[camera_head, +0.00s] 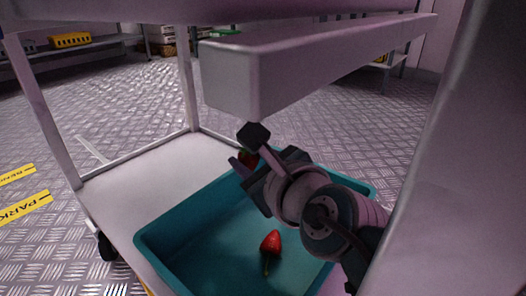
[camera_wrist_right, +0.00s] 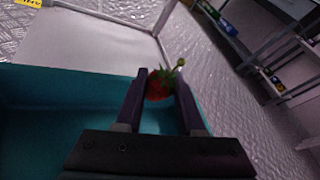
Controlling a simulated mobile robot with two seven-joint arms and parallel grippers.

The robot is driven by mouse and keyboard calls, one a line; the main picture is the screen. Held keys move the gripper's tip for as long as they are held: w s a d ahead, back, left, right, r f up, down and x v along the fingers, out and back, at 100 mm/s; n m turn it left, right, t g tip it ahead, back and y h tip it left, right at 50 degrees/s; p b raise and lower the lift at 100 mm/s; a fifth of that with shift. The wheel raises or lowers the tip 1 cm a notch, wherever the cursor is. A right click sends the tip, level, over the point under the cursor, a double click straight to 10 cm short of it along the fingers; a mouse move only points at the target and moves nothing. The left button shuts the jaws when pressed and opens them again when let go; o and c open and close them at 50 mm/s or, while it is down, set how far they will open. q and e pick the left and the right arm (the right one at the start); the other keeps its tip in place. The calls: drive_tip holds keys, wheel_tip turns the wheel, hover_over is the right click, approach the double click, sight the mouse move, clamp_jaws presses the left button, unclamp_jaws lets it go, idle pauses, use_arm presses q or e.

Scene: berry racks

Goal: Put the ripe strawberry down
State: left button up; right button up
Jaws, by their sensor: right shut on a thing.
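My right gripper (camera_head: 243,165) is over the far part of a teal crate (camera_head: 185,221). It is shut on a red strawberry (camera_head: 249,157), which is partly hidden by the gripper. In the right wrist view the held strawberry (camera_wrist_right: 159,85) sits between the two dark fingers (camera_wrist_right: 158,92), with its green stem pointing up and right. A second red strawberry (camera_head: 271,241) lies on the crate floor, its green stem toward the front. The crate's wall (camera_wrist_right: 60,88) also shows in the right wrist view. My left gripper is not in view.
The crate stands on the pale lower shelf (camera_head: 135,178) of a cart with thin metal posts (camera_head: 188,92). A thick pale beam (camera_head: 300,65) hangs above the gripper. Yellow floor markings (camera_head: 25,207) lie at the left. Shelves with boxes stand at the back.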

sight(239, 181)
wheel_tip(239, 181, down, 3)
drive_tip(key=shift+r+b, duration=0.1)
drive_tip(key=shift+b, duration=0.6)
wheel_tip(239, 181, down, 4)
drive_tip(key=b, duration=0.3)
drive_tip(key=shift+r+b, duration=0.25)
drive_tip(key=shift+b, duration=0.05)
drive_tip(key=shift+r, duration=0.15)
drive_tip(key=shift+f, duration=0.6)
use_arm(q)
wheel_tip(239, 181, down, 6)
use_arm(e)
drive_tip(key=o, duration=0.8)
drive_tip(key=shift+c, duration=0.2)
drive_tip(key=shift+a+r, duration=0.1)
